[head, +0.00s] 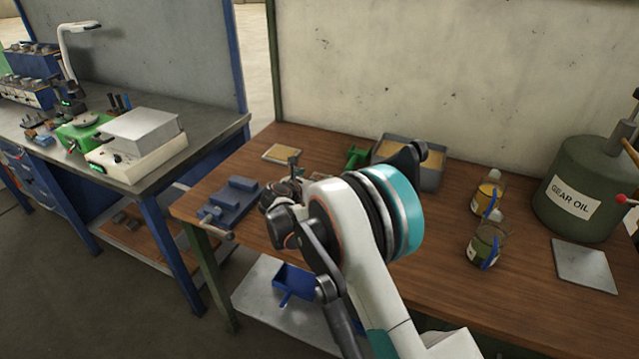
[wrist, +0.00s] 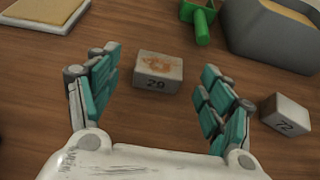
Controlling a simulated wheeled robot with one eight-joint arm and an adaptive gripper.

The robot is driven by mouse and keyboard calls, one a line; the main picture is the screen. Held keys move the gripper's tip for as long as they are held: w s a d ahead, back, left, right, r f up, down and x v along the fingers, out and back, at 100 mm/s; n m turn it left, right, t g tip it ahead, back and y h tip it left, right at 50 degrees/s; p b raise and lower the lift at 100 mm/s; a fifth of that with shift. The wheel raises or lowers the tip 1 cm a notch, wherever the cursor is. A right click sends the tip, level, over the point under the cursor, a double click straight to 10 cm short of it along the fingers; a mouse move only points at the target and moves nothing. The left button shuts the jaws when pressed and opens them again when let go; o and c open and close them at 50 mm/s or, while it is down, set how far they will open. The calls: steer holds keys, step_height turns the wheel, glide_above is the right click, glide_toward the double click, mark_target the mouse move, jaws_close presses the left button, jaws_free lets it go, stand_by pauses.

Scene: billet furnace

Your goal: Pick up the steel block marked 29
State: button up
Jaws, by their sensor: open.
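The steel block marked 29 (wrist: 158,72) lies on the wooden bench in the wrist view. It is grey with a rusty orange patch on top, and its number faces me. My gripper (wrist: 160,80) is open, with one teal-padded finger to the left of the block and one to the right. The block sits between and slightly beyond the fingers, apart from both. In the head view my arm hides the block and most of the gripper.
A block marked 72 (wrist: 286,117) lies just right of the right finger. Beyond are a grey bin (wrist: 272,38), a green tool (wrist: 201,22) and a pale tray (wrist: 45,10). A blue vise (head: 230,200) stands left; oil jars (head: 486,200) stand right.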

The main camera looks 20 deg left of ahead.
steer(key=x, duration=0.3)
steer(key=shift+w+f+b, duration=0.15)
steer(key=shift+w+b, duration=0.1)
steer(key=shift+b, duration=0.15)
steer(key=c, duration=1.6)
steer(key=shift+c, duration=0.3)
